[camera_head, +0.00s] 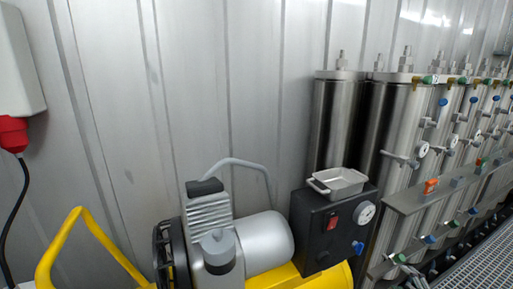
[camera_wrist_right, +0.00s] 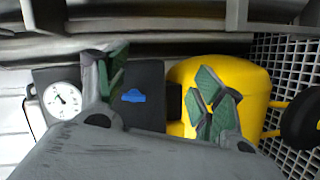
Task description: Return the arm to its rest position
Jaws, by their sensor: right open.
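My right gripper (camera_wrist_right: 160,92) shows in the right wrist view. Its two grey fingers with green pads are spread wide apart, with nothing between them. Behind the gap are a black control box (camera_wrist_right: 148,75) with a blue knob (camera_wrist_right: 133,96) and a white round gauge (camera_wrist_right: 63,100). A yellow tank (camera_wrist_right: 245,85) is behind the right-hand finger. I cannot tell the exact distance to the box, but no contact shows. Neither gripper nor arm can be made out in the head view. My left gripper is not in view.
The head view shows a compressor (camera_head: 262,240) on a yellow tank (camera_head: 322,277), and a control box (camera_head: 318,232) with a small grey tray (camera_head: 338,183) on top. Steel vessels (camera_head: 398,130) with valves and a panel (camera_head: 420,192) stand right. A floor grating (camera_head: 480,262) and metal wall (camera_head: 240,80) surround them.

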